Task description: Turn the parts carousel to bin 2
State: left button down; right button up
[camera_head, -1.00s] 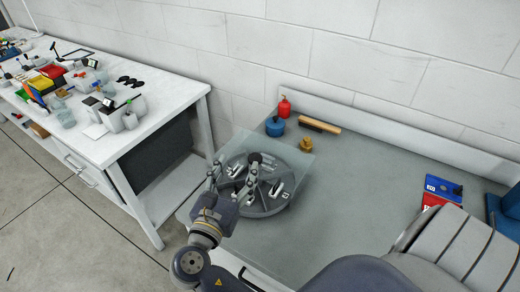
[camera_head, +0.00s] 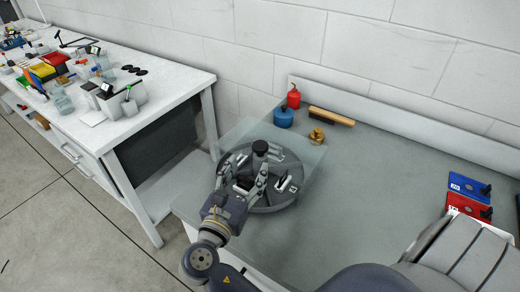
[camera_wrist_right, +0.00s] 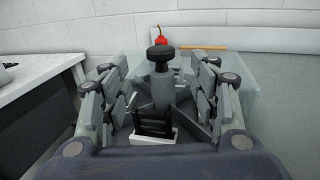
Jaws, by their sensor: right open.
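The parts carousel (camera_head: 268,205) is a round dark grey tray on the near left corner of the grey bench, with divided bins and small metal parts. A black knob (camera_head: 260,148) stands on its central post. The knob (camera_wrist_right: 160,54) and post also show in the right wrist view, between the fingers. My right gripper (camera_head: 253,180) is open over the carousel, its fingers on either side of the post and apart from it. A pale holder with dark parts (camera_wrist_right: 153,133) lies in the nearest bin. No bin number is readable. My left gripper is not seen.
A clear guard panel (camera_head: 312,165) surrounds the back of the carousel. Behind it are a red bottle (camera_head: 294,97), a blue tin (camera_head: 283,117), a brass piece (camera_head: 316,135) and a wooden-handled brush (camera_head: 331,117). A cluttered white table (camera_head: 150,115) stands left. The bench middle is clear.

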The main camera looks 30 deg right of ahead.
aim_at(258, 152)
jog(key=p+x, duration=0.1)
jog(key=x, duration=0.8)
jog(key=shift+w+d, duration=0.25)
jog(key=shift+d, duration=0.15)
grip_shut()
jog(key=shift+p, duration=0.35)
